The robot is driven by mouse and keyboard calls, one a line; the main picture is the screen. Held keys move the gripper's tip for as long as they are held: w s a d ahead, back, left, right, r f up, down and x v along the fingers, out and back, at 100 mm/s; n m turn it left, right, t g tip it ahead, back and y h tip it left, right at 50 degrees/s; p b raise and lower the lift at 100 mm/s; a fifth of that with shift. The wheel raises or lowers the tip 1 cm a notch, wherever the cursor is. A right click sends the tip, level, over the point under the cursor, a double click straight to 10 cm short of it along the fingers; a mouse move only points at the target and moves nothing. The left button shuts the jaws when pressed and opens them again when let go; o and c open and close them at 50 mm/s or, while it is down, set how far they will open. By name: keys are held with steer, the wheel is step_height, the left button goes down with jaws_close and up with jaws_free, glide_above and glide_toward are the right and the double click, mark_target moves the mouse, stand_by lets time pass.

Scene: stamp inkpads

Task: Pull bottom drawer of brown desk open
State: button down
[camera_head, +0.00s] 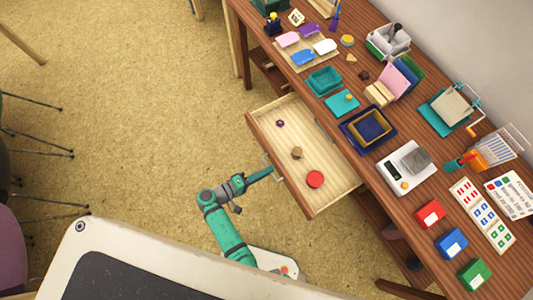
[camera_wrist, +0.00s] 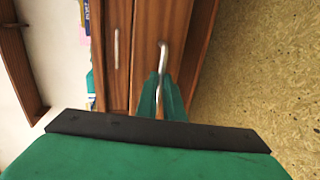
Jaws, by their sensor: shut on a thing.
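The brown desk (camera_head: 400,215) runs diagonally across the right of the head view. One of its drawers (camera_head: 335,165) stands pulled out, with a pale wooden inside. My gripper (camera_head: 268,172) is at the outer face of this drawer's front. In the wrist view the two green fingers (camera_wrist: 163,92) are shut on the long metal handle (camera_wrist: 162,60) of the right-hand drawer front (camera_wrist: 146,40), the one nearer the floor. A second front (camera_wrist: 117,85) with its own handle (camera_wrist: 117,50) lies to its left, and nothing holds it.
A purple nut-like piece (camera_head: 280,123), a brown lump (camera_head: 297,153) and a red disc (camera_head: 315,179) lie in the open drawer. Inkpads, trays and a scale (camera_head: 405,167) crowd the desktop. The floor (camera_head: 150,120) left of the drawer is clear.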

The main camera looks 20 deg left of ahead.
steer(key=shift+w+a+r, duration=0.15)
steer(key=shift+w+a, duration=0.1)
steer(key=shift+a, duration=0.1)
steer(key=c, duration=1.9)
jaws_free()
steer(key=shift+s+d, duration=0.1)
steer(key=shift+d, duration=0.1)
steer(key=v, duration=1)
steer(key=shift+s+a, duration=0.25)
steer(key=shift+s, duration=0.05)
